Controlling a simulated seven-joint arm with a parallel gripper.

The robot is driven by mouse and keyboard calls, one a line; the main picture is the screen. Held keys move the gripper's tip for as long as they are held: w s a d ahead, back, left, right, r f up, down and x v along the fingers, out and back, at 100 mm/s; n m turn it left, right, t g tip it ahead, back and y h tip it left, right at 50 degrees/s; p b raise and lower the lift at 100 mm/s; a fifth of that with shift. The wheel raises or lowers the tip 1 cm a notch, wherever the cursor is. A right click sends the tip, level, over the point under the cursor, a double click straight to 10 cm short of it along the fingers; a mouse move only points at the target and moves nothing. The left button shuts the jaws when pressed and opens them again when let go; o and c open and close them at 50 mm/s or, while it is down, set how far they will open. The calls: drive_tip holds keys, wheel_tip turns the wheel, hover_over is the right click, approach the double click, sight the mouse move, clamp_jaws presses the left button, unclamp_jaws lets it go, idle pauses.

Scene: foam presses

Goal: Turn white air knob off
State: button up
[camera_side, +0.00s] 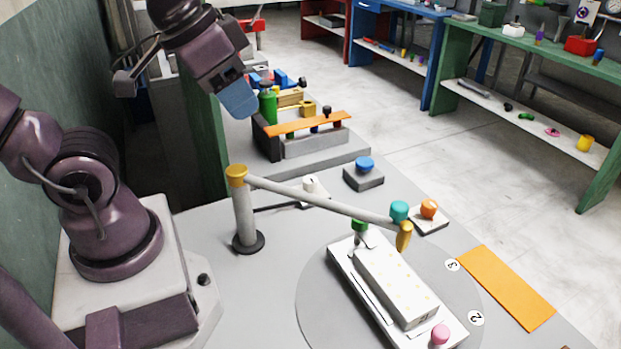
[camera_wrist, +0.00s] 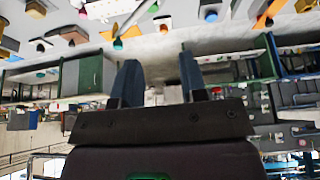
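The white air knob (camera_side: 311,186) stands on the grey table in the side view, just behind the grey swing bar. The bar hides part of its base, and I cannot tell its exact turn position. My gripper (camera_side: 240,100) is high above the table, up and to the left of the knob and well apart from it. In the wrist view my gripper (camera_wrist: 158,78) shows two blue fingers spread apart with nothing between them. I cannot clearly pick out the white knob in the wrist view.
A post with a yellow cap (camera_side: 237,172) carries the bar across the table. A blue knob (camera_side: 364,164), an orange knob (camera_side: 428,208) and a teal knob (camera_side: 399,210) stand nearby. A white mould (camera_side: 398,285) lies at front. An orange strip (camera_side: 506,287) lies at right.

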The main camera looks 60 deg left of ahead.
drive_tip(key=o, duration=0.4)
drive_tip(key=w+f+n+g, duration=0.1)
drive_tip(key=w+f, duration=0.1)
drive_tip(key=w+a+f+n+g, duration=0.1)
drive_tip(key=f, duration=0.1)
drive_tip(key=w+a+f+n+g+h, duration=0.1)
drive_tip(key=w+f, duration=0.1)
drive_tip(key=shift+w+a+f+g, duration=0.1)
drive_tip(key=shift+w+a+g, duration=0.2)
drive_tip(key=shift+g, duration=0.1)
drive_tip(key=shift+c, duration=0.2)
drive_tip(key=n+g+y, duration=0.1)
drive_tip(key=n, duration=2.1)
hover_over(310, 179)
wheel_tip(310, 179, down, 13)
wheel_tip(310, 179, down, 12)
drive_tip(key=shift+f, duration=0.2)
drive_tip(key=c, duration=0.9)
